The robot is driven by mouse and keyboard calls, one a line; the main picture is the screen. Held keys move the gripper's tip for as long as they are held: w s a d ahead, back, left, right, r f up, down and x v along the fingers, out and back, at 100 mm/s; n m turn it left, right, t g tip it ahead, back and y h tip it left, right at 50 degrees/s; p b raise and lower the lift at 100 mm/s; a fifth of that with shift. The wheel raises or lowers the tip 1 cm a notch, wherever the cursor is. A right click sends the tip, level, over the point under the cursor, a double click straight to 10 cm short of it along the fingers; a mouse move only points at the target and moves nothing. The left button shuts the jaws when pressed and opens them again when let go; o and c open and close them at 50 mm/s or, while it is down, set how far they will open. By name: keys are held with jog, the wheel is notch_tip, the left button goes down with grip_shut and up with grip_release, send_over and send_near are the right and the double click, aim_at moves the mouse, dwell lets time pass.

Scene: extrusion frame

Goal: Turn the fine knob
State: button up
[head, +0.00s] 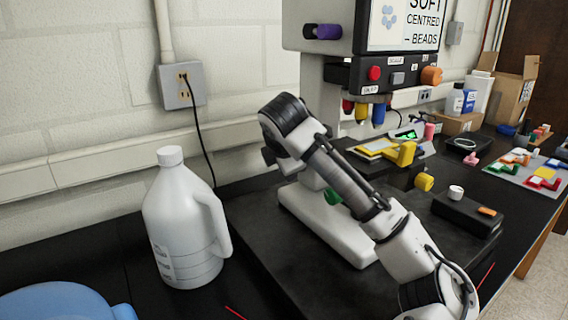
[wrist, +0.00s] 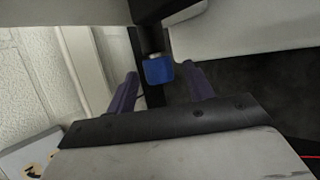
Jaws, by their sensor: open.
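The microscope (head: 308,75) stands on the dark bench, with a white body and a black nosepiece block. A blue knob (wrist: 158,70) on a short stem shows in the wrist view, beyond and between my fingertips; I cannot make out a label naming it the fine knob. My gripper (wrist: 160,78) is open, one finger on each side of the blue knob in the picture, with no clear contact. In the head view my gripper (head: 268,157) is left of the microscope column, mostly hidden by my wrist. A green knob (head: 333,196) and a yellow knob (head: 424,181) sit low on the microscope.
A white jug (head: 182,222) stands at the left, near a blue rounded object (head: 62,304). A wall outlet (head: 183,86) has a hanging cord. A black box (head: 468,213) and coloured parts (head: 531,168) lie to the right. Dark bench surface is clear between jug and microscope.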

jog(key=b+v, duration=0.2)
jog(key=v, duration=1.1)
jog(key=shift+s+r, duration=0.25)
jog(key=shift+r, duration=0.05)
dwell(0.5)
